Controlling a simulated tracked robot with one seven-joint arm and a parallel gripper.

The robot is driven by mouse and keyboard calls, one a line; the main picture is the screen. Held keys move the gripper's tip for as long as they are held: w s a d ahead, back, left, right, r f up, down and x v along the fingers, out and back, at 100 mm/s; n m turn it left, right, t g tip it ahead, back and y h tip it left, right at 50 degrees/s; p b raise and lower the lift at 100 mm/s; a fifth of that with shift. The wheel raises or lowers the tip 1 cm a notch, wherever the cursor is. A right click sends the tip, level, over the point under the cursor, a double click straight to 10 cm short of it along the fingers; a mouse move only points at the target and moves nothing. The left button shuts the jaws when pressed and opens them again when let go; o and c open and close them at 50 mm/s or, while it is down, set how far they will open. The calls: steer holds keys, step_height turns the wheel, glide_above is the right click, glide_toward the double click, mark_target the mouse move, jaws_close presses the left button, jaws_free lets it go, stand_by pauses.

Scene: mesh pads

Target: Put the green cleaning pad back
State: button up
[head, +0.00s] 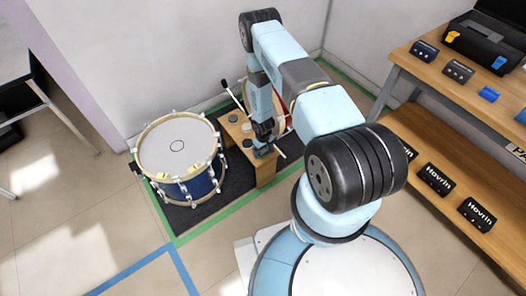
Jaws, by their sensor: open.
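I cannot make out the green cleaning pad for certain. My gripper (264,150) points down at the right side of a small wooden stand (265,172). It is open, and its fingertips are small and partly hidden by my arm. Several round grey and dark discs (247,143) lie on the stand's top, left of my gripper. I cannot tell whether the gripper touches the stand.
A blue drum (178,150) with a white head stands left of the stand on a dark mat (195,215) edged by green floor tape. A drumstick (234,95) rises behind the stand. The workbench (415,75) holds a black case (488,40), blue items and dark boxes.

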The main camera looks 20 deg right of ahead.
steer(key=w+r+t, duration=0.1)
steer(key=w+r, duration=0.2)
steer(key=r, duration=1.4)
steer(key=w+r, duration=0.4)
steer(key=r, duration=1.3)
step_height(320, 180, up, 22)
steer(key=s+d+m+t, duration=0.1)
steer(key=s+m, duration=0.1)
steer(key=s, duration=0.1)
steer(key=s+r+m+t, duration=0.1)
steer(key=s+r, duration=0.6)
steer(key=r, duration=0.3)
steer(key=s+r+t, duration=0.1)
steer(key=s+r, duration=0.5)
steer(key=r, duration=0.4)
steer(key=s+r, duration=0.4)
steer(key=s, duration=0.5)
steer(key=s+a+r+t, duration=0.1)
steer(key=s+r, duration=0.3)
steer(key=s, duration=0.6)
steer(key=shift+m+t, duration=0.3)
